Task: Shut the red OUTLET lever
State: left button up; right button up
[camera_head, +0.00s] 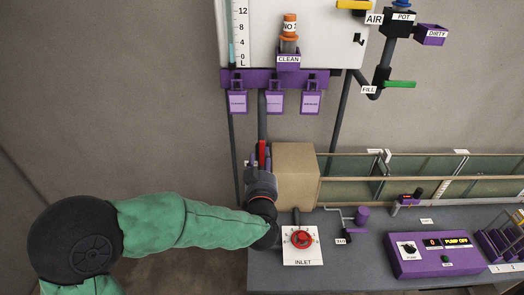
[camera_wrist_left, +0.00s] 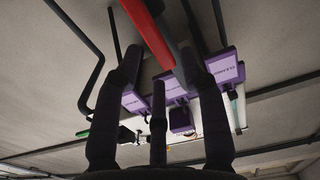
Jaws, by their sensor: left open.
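A red lever (camera_head: 262,152) stands upright beside the tan block, just beyond my left gripper (camera_head: 259,168). No OUTLET label is readable, as my gripper and wrist cover the area around the lever's lower part. In the left wrist view the red lever (camera_wrist_left: 149,30) runs slantwise from the top edge and its lower end lies between the spread dark fingers of my left gripper (camera_wrist_left: 161,65). The gripper is open. Whether a finger touches the lever I cannot tell. My right gripper is not in view.
A tan block (camera_head: 295,175) stands right beside my left gripper. A red INLET knob (camera_head: 301,239) sits in front on the grey bench. Purple tags (camera_head: 274,102) and dark pipes hang above. A purple pump box (camera_head: 433,256) and a glass-sided channel (camera_head: 420,178) lie to the right.

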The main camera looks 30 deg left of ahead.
aim_at(262, 150)
pick_arm(q)
jog(key=shift+x, duration=1.1)
jog(key=shift+w+a+r+b, duration=0.1)
jog(key=shift+w+a+b, duration=0.1)
jog(key=shift+b, duration=0.1)
jog(key=shift+s+d+r, duration=0.1)
jog(key=shift+d, duration=0.05)
jog(key=shift+w+a+f, duration=0.25)
jog(key=shift+w+a, duration=0.1)
jog(key=shift+w, duration=0.35)
jog(key=shift+w+a+r, duration=0.15)
jog(key=shift+w+a, duration=0.05)
jog(key=shift+w, duration=0.05)
jog(key=shift+w+a, duration=0.15)
jog(key=shift+w, duration=0.05)
jog(key=shift+c, duration=0.4)
